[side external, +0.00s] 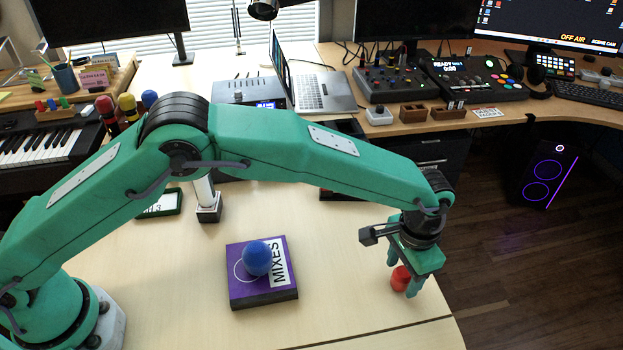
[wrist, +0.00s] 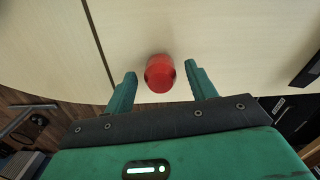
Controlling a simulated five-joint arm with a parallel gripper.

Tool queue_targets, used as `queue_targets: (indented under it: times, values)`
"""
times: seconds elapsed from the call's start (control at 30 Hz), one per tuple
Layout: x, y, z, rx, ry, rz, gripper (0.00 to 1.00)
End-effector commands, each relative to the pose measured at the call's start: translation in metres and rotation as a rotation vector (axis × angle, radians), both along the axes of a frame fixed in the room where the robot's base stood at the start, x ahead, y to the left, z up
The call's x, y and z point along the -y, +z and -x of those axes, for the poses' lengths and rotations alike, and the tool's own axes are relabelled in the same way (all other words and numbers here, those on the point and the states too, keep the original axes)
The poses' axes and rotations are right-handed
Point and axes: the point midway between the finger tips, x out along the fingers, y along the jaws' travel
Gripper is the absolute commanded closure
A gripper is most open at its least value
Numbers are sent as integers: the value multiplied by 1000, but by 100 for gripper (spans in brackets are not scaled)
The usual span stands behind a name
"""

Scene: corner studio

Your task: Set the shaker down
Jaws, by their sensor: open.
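A small red rounded piece, which looks like the shaker (side external: 400,279), is at the right front part of the pale table, near its edge. My gripper (side external: 403,277) points down over it with its jaws open. In the wrist view the red shaker (wrist: 160,73) lies between the two green fingers (wrist: 160,70), with a gap visible on each side. It appears to rest on the table top. In the side view the fingers partly hide it.
A purple box (side external: 264,291) marked MIXES, with a blue ball (side external: 256,258) on it, lies left of my gripper. A black-based post (side external: 208,209) and a small dark green sign (side external: 160,204) stand farther back. Bare table lies between the box and my gripper.

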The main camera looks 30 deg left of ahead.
Motion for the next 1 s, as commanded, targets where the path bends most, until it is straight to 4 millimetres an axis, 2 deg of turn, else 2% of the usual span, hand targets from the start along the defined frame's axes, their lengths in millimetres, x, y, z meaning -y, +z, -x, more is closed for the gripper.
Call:
queue_targets:
  times: [0.6,0.8,1.0]
  values:
    - [1,92,-2,2,0,1,44]
    - [1,106,-2,1,0,1,44]
    - [1,109,-2,1,0,1,44]
